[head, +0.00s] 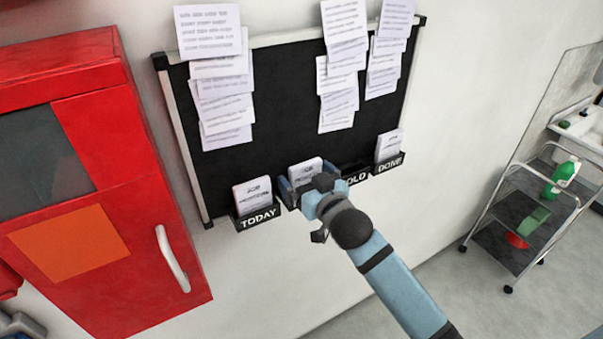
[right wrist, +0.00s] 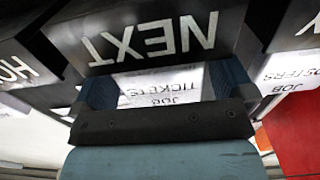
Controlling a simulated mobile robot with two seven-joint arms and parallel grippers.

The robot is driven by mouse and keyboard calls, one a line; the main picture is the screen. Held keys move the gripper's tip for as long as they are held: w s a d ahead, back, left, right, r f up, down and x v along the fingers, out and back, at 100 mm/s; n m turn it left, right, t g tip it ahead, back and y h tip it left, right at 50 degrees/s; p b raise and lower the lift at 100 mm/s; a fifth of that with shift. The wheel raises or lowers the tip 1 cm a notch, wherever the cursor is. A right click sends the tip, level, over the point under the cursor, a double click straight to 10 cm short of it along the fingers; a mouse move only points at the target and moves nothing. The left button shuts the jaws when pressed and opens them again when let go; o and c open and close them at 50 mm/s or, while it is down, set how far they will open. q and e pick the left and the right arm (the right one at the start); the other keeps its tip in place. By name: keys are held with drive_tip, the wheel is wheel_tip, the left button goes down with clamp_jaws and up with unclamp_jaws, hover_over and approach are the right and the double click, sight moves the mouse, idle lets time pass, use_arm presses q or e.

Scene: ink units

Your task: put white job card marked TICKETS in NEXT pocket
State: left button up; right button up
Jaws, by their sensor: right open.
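The white job card marked TICKETS (right wrist: 160,88) shows upside down in the right wrist view, between my open right fingers (right wrist: 163,85). It stands at the NEXT pocket (right wrist: 150,38), its lower part hidden behind the dark pocket front. In the head view the card (head: 305,171) rises above my right gripper (head: 308,187), which covers most of that pocket. Whether a finger touches the card cannot be told. My left gripper is not in view.
The TODAY pocket (head: 258,219) holds a card (head: 252,194) on the left. The HOLD pocket (head: 357,178) and the DONE pocket (head: 390,163), with a card (head: 388,144), are right. Papers hang on the black board (head: 285,100). A red cabinet (head: 120,140) stands left, a trolley (head: 520,220) right.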

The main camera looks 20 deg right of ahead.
drive_tip(key=s+b, duration=0.1)
drive_tip(key=s, duration=0.8)
drive_tip(key=s+a+f+g, duration=0.1)
drive_tip(key=s+f, duration=0.4)
drive_tip(key=f, duration=0.5)
drive_tip(key=s+a+f+n+g+y, duration=0.1)
drive_tip(key=s+f, duration=0.4)
drive_tip(key=f, duration=0.5)
drive_tip(key=s+a+f+n+g, duration=0.1)
drive_tip(key=s+a+f+g, duration=0.2)
drive_tip(key=f, duration=0.7)
drive_tip(key=s+g, duration=0.2)
drive_tip(key=shift+s+a+y, duration=0.25)
drive_tip(key=shift+s+y, duration=0.1)
drive_tip(key=shift+y, duration=0.05)
drive_tip(key=r+p, duration=0.5)
drive_tip(key=shift+d, duration=0.2)
